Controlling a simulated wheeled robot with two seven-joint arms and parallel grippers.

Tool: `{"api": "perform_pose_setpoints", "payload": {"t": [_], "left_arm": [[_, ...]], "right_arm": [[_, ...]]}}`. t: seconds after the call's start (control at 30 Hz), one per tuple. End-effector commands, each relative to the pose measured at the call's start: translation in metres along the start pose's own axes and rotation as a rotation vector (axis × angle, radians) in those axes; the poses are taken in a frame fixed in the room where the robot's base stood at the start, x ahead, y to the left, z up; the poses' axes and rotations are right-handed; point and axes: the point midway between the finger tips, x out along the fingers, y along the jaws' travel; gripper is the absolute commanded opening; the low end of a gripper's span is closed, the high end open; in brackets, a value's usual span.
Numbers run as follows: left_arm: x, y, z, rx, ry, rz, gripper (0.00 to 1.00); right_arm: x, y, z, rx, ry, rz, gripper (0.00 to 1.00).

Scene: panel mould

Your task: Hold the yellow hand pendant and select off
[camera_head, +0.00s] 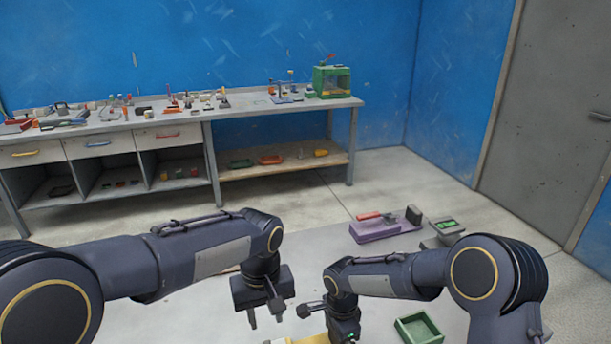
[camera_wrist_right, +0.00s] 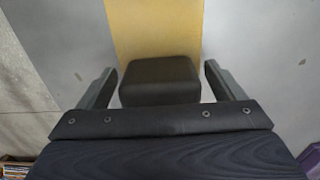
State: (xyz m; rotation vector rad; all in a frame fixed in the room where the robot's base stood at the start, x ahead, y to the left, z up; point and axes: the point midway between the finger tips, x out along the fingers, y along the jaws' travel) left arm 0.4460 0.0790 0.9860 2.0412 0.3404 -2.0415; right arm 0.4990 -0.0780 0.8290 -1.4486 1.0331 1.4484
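The yellow pendant (camera_head: 312,340) shows only as a small strip at the bottom edge of the head view, partly behind my right wrist. In the right wrist view, a flat yellow surface (camera_wrist_right: 155,28) lies ahead, with a black block (camera_wrist_right: 160,82) in front of it. My right gripper (camera_wrist_right: 160,76) is open, its two fingers on either side of the black block with a narrow gap at each side. My left gripper (camera_head: 264,312) points down, open and empty, to the left of the yellow strip. No off control can be made out.
A pale work surface (camera_head: 395,295) lies below my arms. It bears a green tray (camera_head: 419,328), a purple fixture (camera_head: 378,231) with a red-handled part, and a grey box with a green display (camera_head: 446,226). A cluttered workbench (camera_head: 225,108) stands along the blue wall.

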Motion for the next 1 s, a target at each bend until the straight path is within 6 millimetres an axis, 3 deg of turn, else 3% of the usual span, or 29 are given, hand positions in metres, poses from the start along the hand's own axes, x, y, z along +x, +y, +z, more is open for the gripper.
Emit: {"api": "perform_pose_setpoints", "payload": {"t": [0.37, 0.8, 1.0], "left_arm": [[0.0, 0.0, 0.0, 0.0, 0.0, 0.0, 0.36], [0.0, 0.0, 0.0, 0.0, 0.0, 0.0, 0.36], [0.0, 0.0, 0.0, 0.0, 0.0, 0.0, 0.36]], "right_arm": [[-0.006, -0.001, 0.0, 0.0, 0.001, -0.002, 0.91], [-0.091, -0.001, 0.0, 0.0, 0.001, -0.004, 0.91], [-0.115, -0.001, 0.0, 0.001, 0.0, -0.002, 0.91]]}}
